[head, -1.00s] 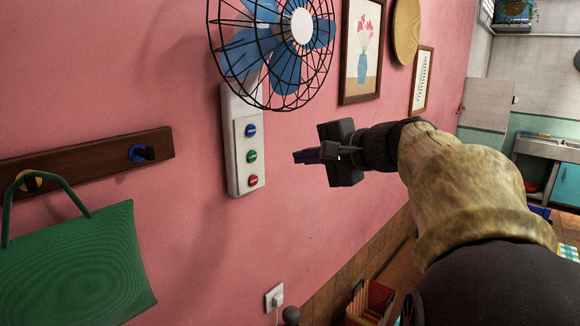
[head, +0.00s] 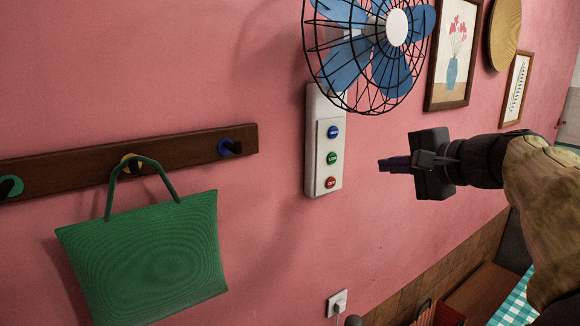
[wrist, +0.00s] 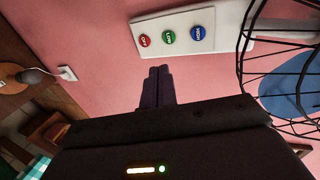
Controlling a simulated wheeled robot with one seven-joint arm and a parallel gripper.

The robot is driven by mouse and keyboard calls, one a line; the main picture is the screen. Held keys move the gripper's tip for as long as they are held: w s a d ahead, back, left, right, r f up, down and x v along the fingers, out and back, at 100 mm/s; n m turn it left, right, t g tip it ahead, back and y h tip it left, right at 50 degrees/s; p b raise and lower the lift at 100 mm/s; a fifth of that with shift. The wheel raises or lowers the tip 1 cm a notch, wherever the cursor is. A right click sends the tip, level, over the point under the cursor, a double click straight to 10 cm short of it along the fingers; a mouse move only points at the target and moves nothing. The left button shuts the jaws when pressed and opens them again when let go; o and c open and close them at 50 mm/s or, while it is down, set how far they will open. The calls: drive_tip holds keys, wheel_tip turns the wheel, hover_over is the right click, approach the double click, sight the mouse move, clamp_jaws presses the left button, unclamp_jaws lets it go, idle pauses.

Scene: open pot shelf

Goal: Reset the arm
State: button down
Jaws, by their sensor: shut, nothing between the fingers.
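My gripper (head: 384,165) is shut and empty, its dark fingers together. It is held in the air to the right of the fan's white switch panel (head: 311,150), apart from it. The panel has blue, green and red buttons in a column. In the wrist view the closed fingers (wrist: 158,72) point toward the pink wall, and the panel (wrist: 178,34) shows above their tips. My arm comes in from the right of the head view.
A wall fan (head: 372,50) with a black wire cage is above the panel. A green bag (head: 150,255) hangs from a wooden hook rail (head: 70,165) at left. Framed pictures (head: 455,50) hang at upper right. A wall socket (head: 337,303) with a plug is low. The wall between bag and panel is clear.

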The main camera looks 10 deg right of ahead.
drive_tip(key=s+a+f+n+g+h, duration=0.1)
drive_tip(key=a+f+g, duration=0.2)
drive_tip(key=f, duration=0.7)
drive_tip(key=a+f+n+g+h, duration=0.1)
drive_tip(key=a+f+g, duration=0.2)
drive_tip(key=f, duration=0.7)
drive_tip(key=s+a+f+n+g+h, duration=0.2)
drive_tip(key=s+f+n, duration=0.3)
drive_tip(key=f, duration=0.4)
drive_tip(key=s+a+f+n+g+h, duration=0.2)
drive_tip(key=s+a+f+n, duration=0.2)
drive_tip(key=s+f, duration=0.3)
wheel_tip(320, 180, down, 3)
drive_tip(key=shift+s+f+n, duration=0.1)
drive_tip(key=shift+s+n, duration=0.2)
drive_tip(key=shift+n, duration=0.6)
